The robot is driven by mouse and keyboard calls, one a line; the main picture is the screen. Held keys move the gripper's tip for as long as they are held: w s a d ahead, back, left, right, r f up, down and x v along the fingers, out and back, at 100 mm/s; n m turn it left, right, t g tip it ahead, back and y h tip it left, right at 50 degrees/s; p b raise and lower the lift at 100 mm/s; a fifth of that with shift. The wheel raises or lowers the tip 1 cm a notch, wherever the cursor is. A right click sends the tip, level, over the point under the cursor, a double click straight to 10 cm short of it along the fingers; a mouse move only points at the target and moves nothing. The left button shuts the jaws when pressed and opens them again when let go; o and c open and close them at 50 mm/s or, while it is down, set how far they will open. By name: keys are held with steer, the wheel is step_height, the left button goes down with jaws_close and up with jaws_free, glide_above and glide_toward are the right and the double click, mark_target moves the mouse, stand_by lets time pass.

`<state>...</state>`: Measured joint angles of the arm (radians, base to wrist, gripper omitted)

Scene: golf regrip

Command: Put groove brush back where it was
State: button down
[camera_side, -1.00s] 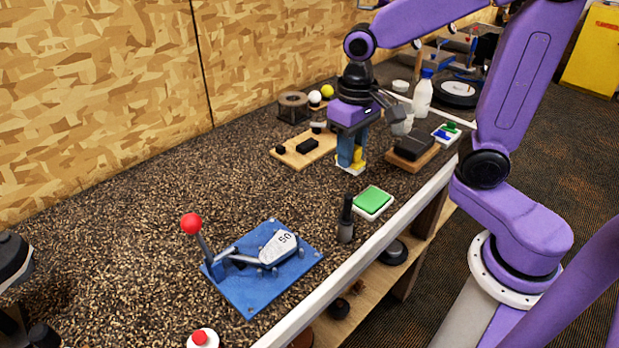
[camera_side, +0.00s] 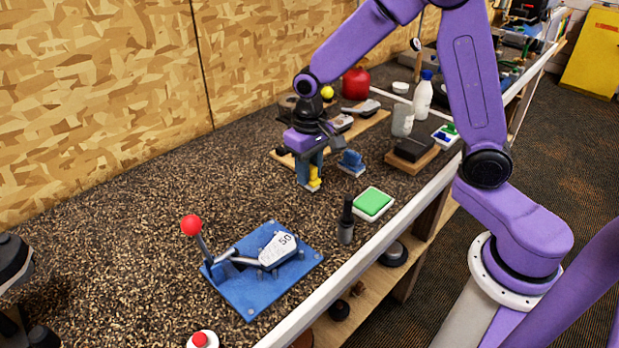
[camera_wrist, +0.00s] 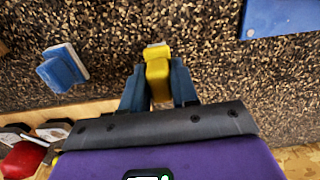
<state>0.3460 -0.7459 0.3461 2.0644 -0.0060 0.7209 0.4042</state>
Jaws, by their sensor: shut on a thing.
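My gripper (camera_side: 312,184) has blue fingers shut on a yellow piece, which looks like the groove brush (camera_side: 314,176). The brush points down with a pale tip, low over the dark speckled bench; I cannot tell whether it touches. In the wrist view the yellow brush (camera_wrist: 157,75) sits between my fingers (camera_wrist: 158,90), with its pale end outward. A small blue block on a pale base (camera_side: 352,162) stands just right of my gripper. It also shows at left in the wrist view (camera_wrist: 62,68), apart from the brush.
A wooden board (camera_side: 372,121) with club heads lies behind my gripper. A green-topped pad (camera_side: 372,203) and a black upright tool (camera_side: 346,222) stand to the front right. A blue lever fixture (camera_side: 255,290) is nearer. The bench left of my gripper is clear.

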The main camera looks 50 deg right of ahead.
steer(key=shift+s+f, duration=0.1)
steer(key=shift+f, duration=1.2)
steer(key=shift+f, duration=0.1)
steer(key=c, duration=0.9)
jaws_free()
steer(key=shift+o, duration=0.2)
step_height(320, 180, up, 12)
steer(key=shift+r, duration=0.15)
steer(key=s+d+f+n, duration=0.1)
steer(key=s+n, duration=0.5)
steer(key=s, duration=0.7)
steer(key=s+d+f+n, duration=0.1)
steer(key=s+n, duration=0.5)
steer(key=s, duration=0.7)
steer(key=shift+d+f+n, duration=0.3)
steer(key=shift+d+f, duration=0.05)
steer(key=shift+f, duration=0.1)
